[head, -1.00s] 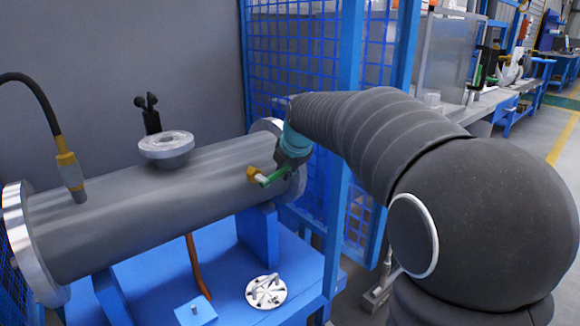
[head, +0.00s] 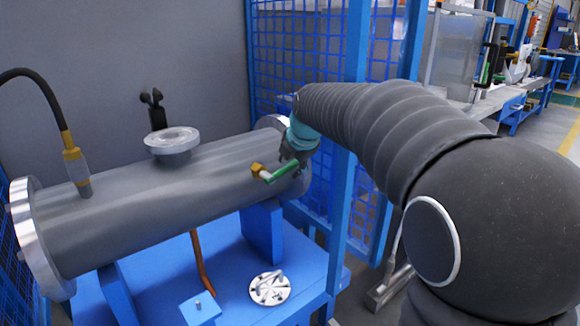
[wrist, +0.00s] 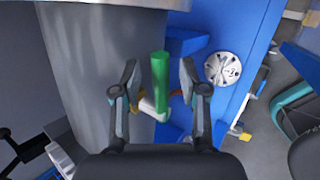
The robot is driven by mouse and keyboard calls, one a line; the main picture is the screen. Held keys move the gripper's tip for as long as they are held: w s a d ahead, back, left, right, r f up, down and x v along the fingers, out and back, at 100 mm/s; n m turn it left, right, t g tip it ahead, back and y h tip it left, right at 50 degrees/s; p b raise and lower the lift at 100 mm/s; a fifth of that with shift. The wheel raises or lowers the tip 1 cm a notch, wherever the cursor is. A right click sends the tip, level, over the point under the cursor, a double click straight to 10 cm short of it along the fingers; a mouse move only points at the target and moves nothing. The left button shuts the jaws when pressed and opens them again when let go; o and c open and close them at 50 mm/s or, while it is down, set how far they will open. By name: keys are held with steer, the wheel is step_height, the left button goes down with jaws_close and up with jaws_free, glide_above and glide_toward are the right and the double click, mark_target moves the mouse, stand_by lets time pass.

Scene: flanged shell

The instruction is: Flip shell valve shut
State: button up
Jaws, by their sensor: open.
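The shell (head: 150,205) is a grey horizontal cylinder with bright end flanges, resting on blue supports. Its valve has a green handle (head: 283,171) and a brass-coloured body (head: 259,170) on the shell's side near the right end. In the wrist view the green handle (wrist: 160,80) stands between the two fingers of my gripper (wrist: 159,92), with a gap on each side. The gripper is open and touches neither side of the handle that I can see. In the head view my gripper (head: 292,160) is at the handle's right end, its fingers partly hidden.
A blue table (head: 240,290) carries a round metal disc (head: 270,288) and a small blue block (head: 200,308). A top nozzle flange (head: 172,140) and a hose with a yellow fitting (head: 75,165) rise from the shell. A blue mesh fence (head: 300,60) stands behind.

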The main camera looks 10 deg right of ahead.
mark_target(287, 167)
steer(key=v, duration=0.6)
steer(key=shift+a, duration=0.2)
steer(key=c, duration=0.5)
steer(key=shift+w+a+f, duration=0.15)
steer(key=shift+a+f, duration=0.2)
steer(key=shift+f, duration=0.25)
jaws_close()
steer(key=w, duration=0.1)
steer(key=w+a, duration=0.2)
steer(key=shift+a+r+n+b, duration=0.1)
steer(key=shift+r+n+b, duration=0.2)
steer(key=shift+n, duration=0.1)
step_height(287, 167, up, 8)
steer(key=w+a+m+g+h, duration=0.1)
steer(key=a+m+g, duration=0.1)
steer(key=m, duration=0.7)
steer(key=s+d+r+m+g+h, duration=0.1)
steer(key=s+d+r+m+g, duration=0.3)
steer(key=m, duration=0.7)
steer(key=w+f+b, duration=0.1)
steer(key=f, duration=0.3)
steer(key=w+f+t+b, duration=0.1)
steer(key=f+b, duration=0.1)
steer(key=f, duration=0.3)
steer(key=f+t+b, duration=0.1)
steer(key=f, duration=0.4)
steer(key=shift+w+a+f+n+b, duration=0.1)
steer(key=shift+w+a+n+b, duration=0.05)
steer(key=shift+w+n+b, duration=0.2)
